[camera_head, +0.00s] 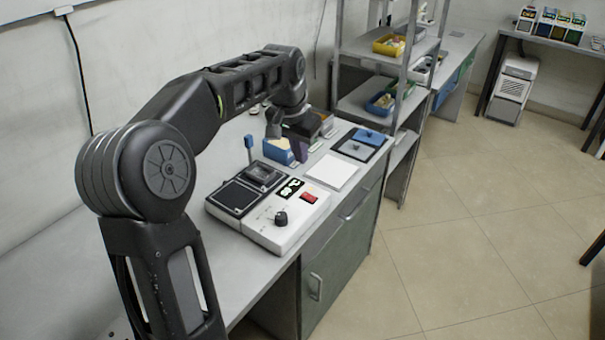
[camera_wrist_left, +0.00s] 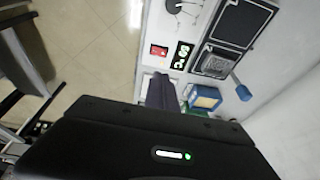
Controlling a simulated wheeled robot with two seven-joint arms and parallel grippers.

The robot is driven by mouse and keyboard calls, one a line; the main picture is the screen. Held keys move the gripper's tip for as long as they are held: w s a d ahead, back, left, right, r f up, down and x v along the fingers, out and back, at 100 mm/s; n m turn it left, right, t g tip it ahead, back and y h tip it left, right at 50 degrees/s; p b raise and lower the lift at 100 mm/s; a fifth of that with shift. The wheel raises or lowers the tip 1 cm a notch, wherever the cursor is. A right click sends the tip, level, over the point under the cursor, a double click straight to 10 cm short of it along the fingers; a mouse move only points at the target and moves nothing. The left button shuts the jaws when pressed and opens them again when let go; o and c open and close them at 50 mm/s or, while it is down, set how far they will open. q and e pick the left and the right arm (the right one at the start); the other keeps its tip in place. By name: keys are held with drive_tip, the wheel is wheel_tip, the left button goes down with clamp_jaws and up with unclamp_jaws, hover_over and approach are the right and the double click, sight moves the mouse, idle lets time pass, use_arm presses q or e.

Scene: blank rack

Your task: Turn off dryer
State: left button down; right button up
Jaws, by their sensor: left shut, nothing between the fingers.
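The dryer is a white bench unit (camera_head: 262,232) with a black plate, a raised dark-framed part and a blue-tipped lever (camera_head: 249,143). The red switch (camera_wrist_left: 158,51) and the lit display (camera_wrist_left: 181,55) also show in the left wrist view. My left gripper (camera_head: 300,153) is shut and empty beyond the dryer's far end, beside a blue box (camera_head: 278,151). Its fingers (camera_wrist_left: 162,90) point toward the dryer, apparently short of the switch. My right gripper is in neither view.
A white pad (camera_head: 331,171) and a dark tray with a blue item (camera_head: 368,137) lie right of the dryer. The blue box and other small items stand close around my left gripper. Shelves (camera_head: 372,75) rise behind.

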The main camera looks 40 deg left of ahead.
use_arm(q)
drive_tip(key=p, duration=0.1)
approach(306, 195)
drive_tip(key=x, duration=0.5)
drive_tip(key=shift+w, duration=0.2)
drive_tip(key=shift+a+f, duration=0.15)
drive_tip(key=shift+f, duration=0.6)
